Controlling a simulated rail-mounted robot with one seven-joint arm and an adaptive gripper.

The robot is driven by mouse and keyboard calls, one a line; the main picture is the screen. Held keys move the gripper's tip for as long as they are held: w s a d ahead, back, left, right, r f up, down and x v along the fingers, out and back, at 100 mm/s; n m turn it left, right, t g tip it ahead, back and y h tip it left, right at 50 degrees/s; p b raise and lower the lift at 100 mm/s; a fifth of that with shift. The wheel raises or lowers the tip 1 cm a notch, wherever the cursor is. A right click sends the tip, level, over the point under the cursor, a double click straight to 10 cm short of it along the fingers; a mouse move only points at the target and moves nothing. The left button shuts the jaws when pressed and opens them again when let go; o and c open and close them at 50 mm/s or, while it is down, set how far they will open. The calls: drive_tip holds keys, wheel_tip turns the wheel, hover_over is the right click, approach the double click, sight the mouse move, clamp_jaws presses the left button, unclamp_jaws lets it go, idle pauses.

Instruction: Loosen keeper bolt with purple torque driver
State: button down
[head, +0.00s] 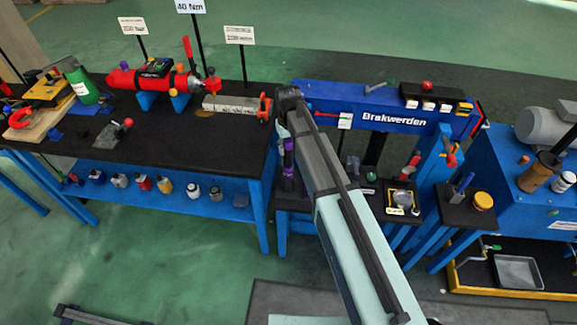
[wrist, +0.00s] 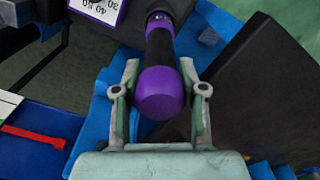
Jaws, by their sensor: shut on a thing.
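The purple torque driver (wrist: 160,92), with a black band around its handle, lies between the fingers of my gripper (wrist: 160,72) in the wrist view. The gripper is shut on the handle, and its rounded purple end faces the camera. In the head view, the driver (head: 289,160) shows as a narrow purple and black upright shape beside my arm, at the right end of the long bench. My arm covers part of that area. I cannot make out the keeper bolt or the driver's tip in either view.
The black-topped bench (head: 170,170) on the left holds a red cylinder (head: 150,80) on blue cradles. A "40 Nm" sign (head: 190,6) stands behind. A white numbered scale (wrist: 98,8) is near the driver.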

drive_tip(key=shift+r+p, duration=2.55)
drive_tip(key=shift+r, duration=2.25)
drive_tip(key=shift+d, duration=0.1)
drive_tip(key=shift+w+d+r, duration=0.1)
drive_tip(key=shift+w+d, duration=0.1)
drive_tip(key=shift+d, duration=0.05)
drive_tip(key=s+d+r+m, duration=0.2)
drive_tip(key=d+r, duration=0.5)
drive_tip(key=d, duration=0.3)
drive_tip(key=s+d+r+m, duration=0.3)
drive_tip(key=d+r, duration=0.4)
drive_tip(key=d, duration=0.3)
drive_tip(key=shift+s, duration=0.25)
